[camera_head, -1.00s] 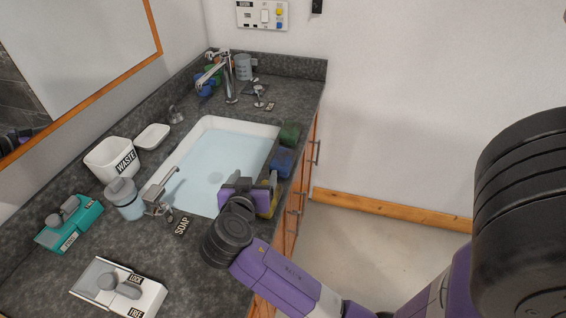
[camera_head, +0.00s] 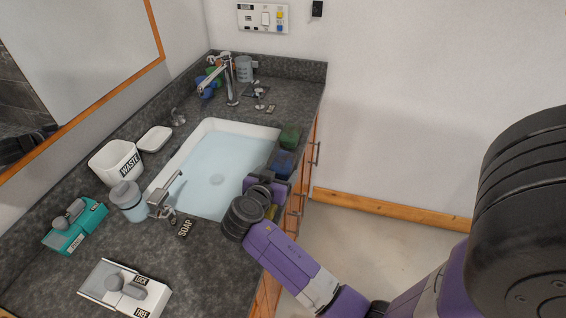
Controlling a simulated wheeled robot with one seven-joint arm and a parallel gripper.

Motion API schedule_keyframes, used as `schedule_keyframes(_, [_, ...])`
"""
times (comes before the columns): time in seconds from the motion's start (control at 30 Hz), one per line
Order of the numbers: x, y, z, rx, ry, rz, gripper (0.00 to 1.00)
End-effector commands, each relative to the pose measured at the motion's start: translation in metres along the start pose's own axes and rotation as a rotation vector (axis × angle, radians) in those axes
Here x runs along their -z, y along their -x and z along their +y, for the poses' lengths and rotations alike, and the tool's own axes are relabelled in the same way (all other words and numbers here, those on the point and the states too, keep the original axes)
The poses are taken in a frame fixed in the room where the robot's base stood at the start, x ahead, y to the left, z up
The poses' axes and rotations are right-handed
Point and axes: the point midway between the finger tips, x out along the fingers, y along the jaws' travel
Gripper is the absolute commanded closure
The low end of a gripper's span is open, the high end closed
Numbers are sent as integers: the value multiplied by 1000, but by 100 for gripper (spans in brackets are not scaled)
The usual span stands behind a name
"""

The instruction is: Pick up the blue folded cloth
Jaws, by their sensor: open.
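The blue folded cloth (camera_head: 284,162) lies on the right rim of the counter beside the sink, between a green cloth (camera_head: 290,136) behind it and a yellow one (camera_head: 272,212) in front. My gripper (camera_head: 270,184) is open, just in front of the blue cloth and over the yellow cloth, which it mostly hides. I see no cloth between the fingers. Whether the fingers touch the blue cloth cannot be told from this view.
The water-filled sink (camera_head: 176,166) is left of my gripper. A faucet (camera_head: 232,85), soap dispenser (camera_head: 129,200), white waste bin (camera_head: 116,163) and white lock box (camera_head: 124,289) stand on the dark counter. Open floor lies right of the cabinet.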

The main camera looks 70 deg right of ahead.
Motion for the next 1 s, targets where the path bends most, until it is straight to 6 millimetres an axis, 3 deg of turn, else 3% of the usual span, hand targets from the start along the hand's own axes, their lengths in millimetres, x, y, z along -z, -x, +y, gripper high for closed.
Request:
schedule_keyframes(0.2, [0,-1,0,1,0,0,22])
schedule_keyframes(0.5, [0,-1,0,2,0,0,79])
schedule_keyframes(0.57, [0,-1,0,2,0,0,87])
schedule_keyframes(0.83, [1,0,0,2,0,1,87])
schedule_keyframes(1.0, [12,4,-1,3,-3,3,87])
